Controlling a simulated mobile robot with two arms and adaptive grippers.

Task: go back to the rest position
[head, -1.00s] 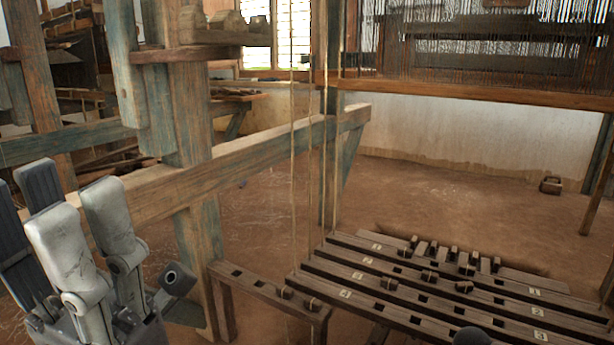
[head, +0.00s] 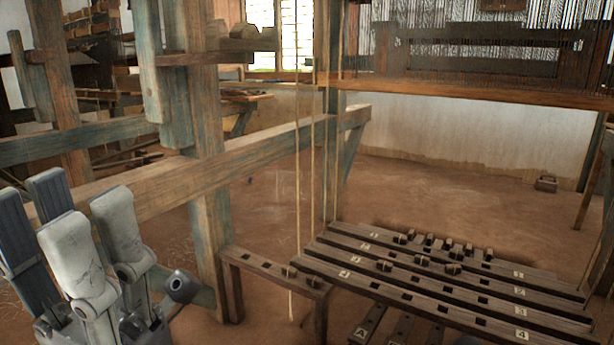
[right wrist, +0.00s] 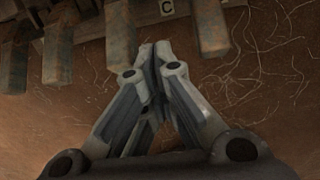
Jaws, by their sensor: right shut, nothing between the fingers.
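My left gripper (head: 82,212) stands at the lower left of the head view with its pale and dark fingers pointing up. It looks open, with gaps between the fingers and nothing seen held. The wooden loom beam (head: 170,185) runs behind it in the picture. My right gripper (right wrist: 157,58) shows in the right wrist view, its two fingers shut tip to tip and empty. It is above the brown earth floor (right wrist: 270,85), with the ends of several worn wooden bars (right wrist: 208,28) just beyond the tips. A letter C label (right wrist: 167,7) is near them.
Numbered slotted wooden bars (head: 430,290) with small pegs fill the lower right. A shorter slotted rail (head: 270,268) and upright post (head: 208,200) stand left of them. Cords (head: 312,180) hang at centre. The floor (head: 420,195) behind the bars is mostly clear.

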